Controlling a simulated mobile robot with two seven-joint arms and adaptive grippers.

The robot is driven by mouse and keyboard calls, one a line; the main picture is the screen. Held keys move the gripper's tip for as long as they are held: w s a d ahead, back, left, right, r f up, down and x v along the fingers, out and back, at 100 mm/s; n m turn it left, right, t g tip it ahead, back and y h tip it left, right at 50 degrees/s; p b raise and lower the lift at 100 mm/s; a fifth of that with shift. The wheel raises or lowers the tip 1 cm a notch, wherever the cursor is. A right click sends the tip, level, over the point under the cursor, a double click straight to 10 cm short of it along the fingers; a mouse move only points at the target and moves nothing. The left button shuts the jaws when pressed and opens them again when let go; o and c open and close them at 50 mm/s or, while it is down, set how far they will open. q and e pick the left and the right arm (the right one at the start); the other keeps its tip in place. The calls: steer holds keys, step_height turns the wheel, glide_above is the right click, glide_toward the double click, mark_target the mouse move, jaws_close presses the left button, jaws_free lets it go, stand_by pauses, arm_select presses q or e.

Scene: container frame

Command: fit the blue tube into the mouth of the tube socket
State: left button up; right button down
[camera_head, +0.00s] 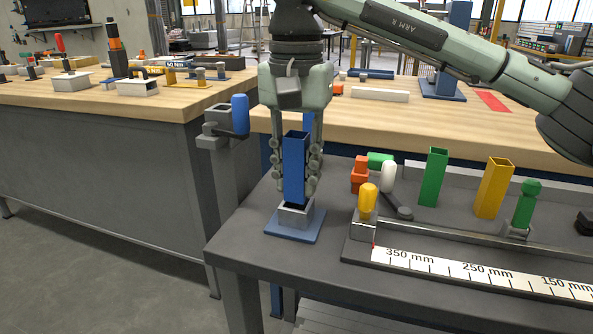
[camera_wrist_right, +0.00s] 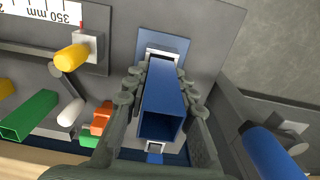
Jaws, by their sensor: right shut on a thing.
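The blue tube (camera_head: 294,168) is a square, open-topped tube, standing about upright. My right gripper (camera_head: 297,172) is shut on it, with one finger on each side; the wrist view also shows the tube (camera_wrist_right: 164,105) between both fingers. The tube socket (camera_head: 306,214) is a grey metal block on a blue base plate (camera_head: 284,232), near the left end of the dark bench. The tube's lower end is at the socket's dark mouth, lined up over it. I cannot tell whether it is just above or slightly inside. The wrist view shows the socket (camera_wrist_right: 163,52) beyond the tube. My left gripper is not in view.
Right of the socket stand a yellow knob (camera_head: 368,198), a white knob (camera_head: 388,176), a green tube (camera_head: 433,177) and a yellow tube (camera_head: 494,188). A ruler strip (camera_head: 470,272) lies in front. A blue cylinder (camera_head: 240,115) is mounted left of the gripper.

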steer(key=shift+f+b, duration=0.7)
steer(key=shift+f, duration=0.4)
steer(key=c, duration=1.2)
jaws_free()
steer(key=shift+r, duration=0.1)
step_height(320, 180, up, 12)
steer(key=shift+f, duration=0.1)
